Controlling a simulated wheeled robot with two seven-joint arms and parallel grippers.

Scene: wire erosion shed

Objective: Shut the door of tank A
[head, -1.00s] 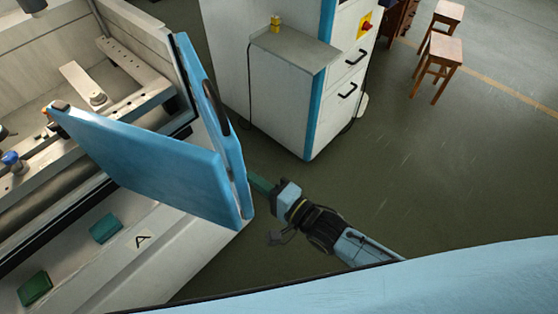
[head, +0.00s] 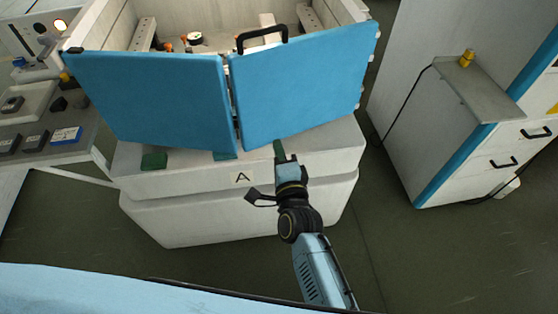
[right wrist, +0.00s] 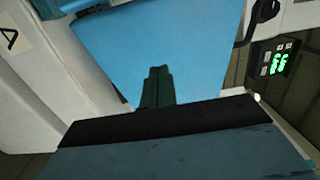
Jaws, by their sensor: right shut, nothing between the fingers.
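Tank A is a pale tank (head: 205,180) with a label "A" (head: 242,178) on its front. Its blue folding door has a left panel (head: 150,100) and a right panel (head: 305,85), meeting in a fold that juts toward me. The tank's inside shows above the panels, so the door stands partly open. A black handle (head: 262,38) sits on the right panel's top edge. My right gripper (head: 279,149) is shut and empty at the right panel's lower edge. In the right wrist view its green fingers (right wrist: 157,88) overlap the blue panel (right wrist: 155,45); contact is unclear. My left gripper is out of view.
A cabinet with a grey shelf (head: 480,88) stands to the right, with floor between it and the tank. A bench (head: 45,150) with small items is at the left. Green pads (head: 154,162) lie on the tank's front ledge.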

